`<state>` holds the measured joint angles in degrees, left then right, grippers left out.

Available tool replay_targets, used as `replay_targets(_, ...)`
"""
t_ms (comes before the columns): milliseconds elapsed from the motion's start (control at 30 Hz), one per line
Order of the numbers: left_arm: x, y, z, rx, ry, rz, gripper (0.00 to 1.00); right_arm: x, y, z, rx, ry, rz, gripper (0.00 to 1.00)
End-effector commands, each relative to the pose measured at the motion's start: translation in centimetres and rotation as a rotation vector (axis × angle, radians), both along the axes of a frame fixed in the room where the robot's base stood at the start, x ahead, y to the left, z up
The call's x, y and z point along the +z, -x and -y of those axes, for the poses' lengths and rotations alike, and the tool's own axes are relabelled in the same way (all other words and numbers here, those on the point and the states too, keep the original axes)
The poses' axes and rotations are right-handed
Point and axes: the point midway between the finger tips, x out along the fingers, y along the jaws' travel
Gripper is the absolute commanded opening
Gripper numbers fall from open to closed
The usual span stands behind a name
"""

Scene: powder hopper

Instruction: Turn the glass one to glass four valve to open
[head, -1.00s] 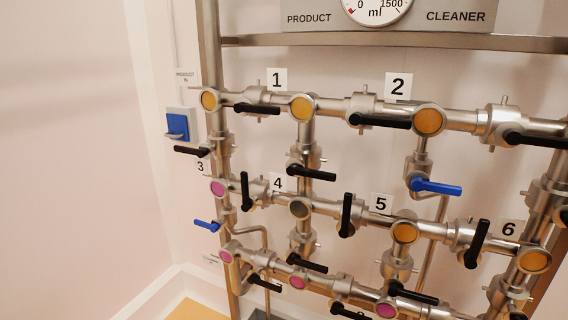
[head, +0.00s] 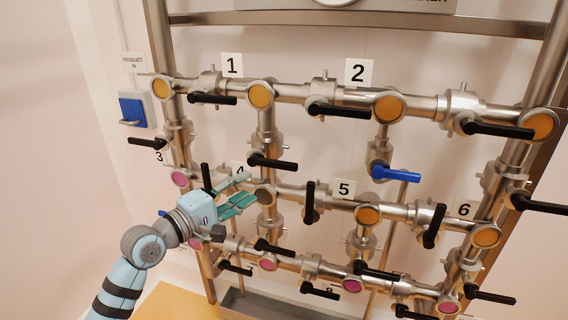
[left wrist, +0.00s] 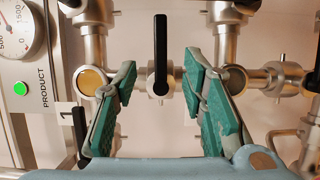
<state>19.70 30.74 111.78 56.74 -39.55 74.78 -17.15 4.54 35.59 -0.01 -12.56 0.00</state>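Glass one (head: 260,95) is an orange sight glass beside label 1 in the head view; glass four (head: 265,196) is a grey one below it. On the vertical pipe between them, the valve's black handle (head: 272,162) lies horizontal, across the pipe, pointing right. My left gripper (head: 248,190) is open and empty, in front of the pipes near glass four. In the left wrist view, the black handle (left wrist: 160,55) shows between the two spread green fingers, with no visible contact; glass one (left wrist: 91,81) is left and glass four (left wrist: 235,80) right. My right gripper is out of view.
Other black handles stick out close by, such as the upright one (head: 207,177) left of glass four and the one (head: 310,200) right of it. A blue handle (head: 395,173) is further right. The blue switch box (head: 132,108) hangs on the left.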

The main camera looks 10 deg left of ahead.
Motion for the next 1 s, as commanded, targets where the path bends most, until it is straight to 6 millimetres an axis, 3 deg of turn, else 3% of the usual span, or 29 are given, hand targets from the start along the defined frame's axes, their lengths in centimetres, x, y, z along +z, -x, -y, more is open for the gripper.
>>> replay_targets(167,0.2,-2.7,1.6,-0.007,0.013,0.002,0.38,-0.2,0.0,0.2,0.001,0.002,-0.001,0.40)
replay_targets(400,0.0,-8.9,4.6,-0.006,0.010,0.001,0.38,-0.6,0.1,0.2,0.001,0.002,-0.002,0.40)
replay_targets(533,0.0,-11.1,5.7,-0.005,0.007,0.001,0.38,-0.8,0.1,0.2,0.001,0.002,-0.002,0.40)
replay_targets(700,-0.1,-12.6,6.4,-0.004,0.004,0.000,0.38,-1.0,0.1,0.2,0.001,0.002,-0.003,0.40)
replay_targets(933,0.0,-12.7,6.5,-0.004,0.003,0.001,0.38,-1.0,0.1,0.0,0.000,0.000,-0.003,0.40)
replay_targets(1000,0.0,-12.7,6.5,-0.004,0.003,0.001,0.30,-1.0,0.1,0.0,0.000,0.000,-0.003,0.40)
